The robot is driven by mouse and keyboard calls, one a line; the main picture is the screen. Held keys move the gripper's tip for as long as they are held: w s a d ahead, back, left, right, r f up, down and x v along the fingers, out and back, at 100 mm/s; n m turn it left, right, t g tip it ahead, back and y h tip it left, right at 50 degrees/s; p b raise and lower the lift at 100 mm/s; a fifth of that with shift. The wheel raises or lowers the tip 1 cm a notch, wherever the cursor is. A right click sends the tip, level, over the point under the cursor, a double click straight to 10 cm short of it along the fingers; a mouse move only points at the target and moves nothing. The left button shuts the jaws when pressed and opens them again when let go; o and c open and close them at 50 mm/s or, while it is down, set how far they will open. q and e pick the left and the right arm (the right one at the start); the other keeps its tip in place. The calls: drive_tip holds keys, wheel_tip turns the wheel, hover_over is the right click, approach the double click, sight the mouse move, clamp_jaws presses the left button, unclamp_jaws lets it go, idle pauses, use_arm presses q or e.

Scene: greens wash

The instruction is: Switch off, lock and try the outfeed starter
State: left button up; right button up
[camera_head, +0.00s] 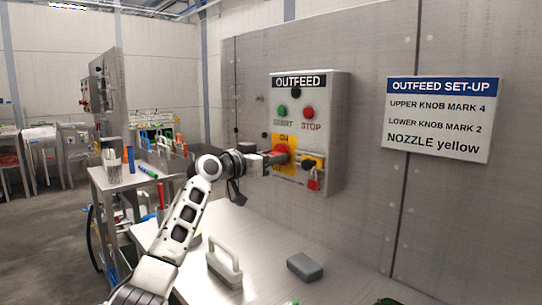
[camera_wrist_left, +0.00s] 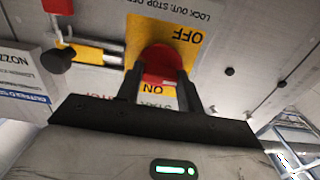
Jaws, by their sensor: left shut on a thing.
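The grey outfeed starter box (camera_head: 338,130) is on the steel wall, with a green start button (camera_head: 282,112) and a red stop button (camera_head: 308,113). Below them is a red rotary switch handle (camera_head: 281,150) on a yellow plate; it also shows in the left wrist view (camera_wrist_left: 160,62), between the OFF and ON labels. My left gripper (camera_head: 274,157) is shut on this handle, a finger on each side. I cannot tell exactly where the handle points. A red padlock (camera_head: 314,182) hangs beside the switch, below a black knob (camera_head: 308,163). My right gripper is not in view.
A set-up sign (camera_head: 440,118) is on the wall to the right. The steel table (camera_head: 270,270) below carries a white-handled tool (camera_head: 224,262) and a grey block (camera_head: 305,266). A cluttered side bench (camera_head: 125,180) stands at left. The table between tool and wall is mostly clear.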

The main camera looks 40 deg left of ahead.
use_arm(q)
drive_tip(key=shift+f, duration=0.1)
idle(0.3)
drive_tip(key=o, duration=1)
drive_tip(key=s+a+b, duration=0.1)
drive_tip(key=s+b, duration=0.3)
drive_tip(key=s, duration=1.2)
drive_tip(key=shift+a, duration=0.2)
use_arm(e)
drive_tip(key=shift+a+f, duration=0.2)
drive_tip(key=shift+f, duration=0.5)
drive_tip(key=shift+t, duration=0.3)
